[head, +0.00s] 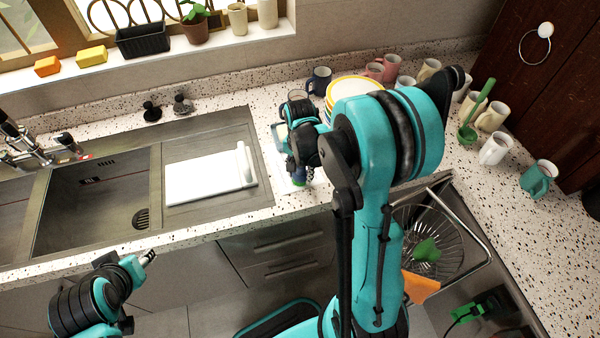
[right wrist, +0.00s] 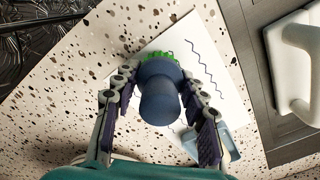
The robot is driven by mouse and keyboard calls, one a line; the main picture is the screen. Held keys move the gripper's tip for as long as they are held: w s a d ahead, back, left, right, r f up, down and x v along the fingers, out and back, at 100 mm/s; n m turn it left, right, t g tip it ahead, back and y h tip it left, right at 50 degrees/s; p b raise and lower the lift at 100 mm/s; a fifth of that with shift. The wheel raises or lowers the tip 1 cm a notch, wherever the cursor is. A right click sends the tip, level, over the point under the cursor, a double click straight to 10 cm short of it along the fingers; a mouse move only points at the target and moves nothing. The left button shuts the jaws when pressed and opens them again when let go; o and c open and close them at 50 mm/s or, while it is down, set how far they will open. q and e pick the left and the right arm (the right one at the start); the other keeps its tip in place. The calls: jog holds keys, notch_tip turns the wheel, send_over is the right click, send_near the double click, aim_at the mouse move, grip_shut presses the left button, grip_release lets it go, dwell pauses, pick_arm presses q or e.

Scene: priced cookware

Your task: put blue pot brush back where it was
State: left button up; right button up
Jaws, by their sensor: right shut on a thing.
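The blue pot brush (right wrist: 160,92) has a rounded dark-blue handle and green bristles. In the right wrist view it stands between the fingers of my right gripper (right wrist: 160,105), which is shut on it, with the bristles toward a white sheet with wavy blue lines (right wrist: 207,62). I cannot tell if the bristles touch the sheet. In the head view the brush (head: 299,180) shows low under my right gripper (head: 299,170), partly hidden by it, at the counter right of the sink. My left gripper (head: 148,258) is low at the left, in front of the counter; its fingers are unclear.
A light-blue object (right wrist: 232,147) lies by the sheet. A white cutting board (head: 200,180) covers part of the sink, left of my right gripper. Plates (head: 354,86) and several mugs stand behind and right. A wire basket (head: 445,225) is at the lower right.

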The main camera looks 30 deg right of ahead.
jog(key=shift+f, duration=0.2)
jog(key=o, duration=1.4)
jog(key=shift+c, duration=0.2)
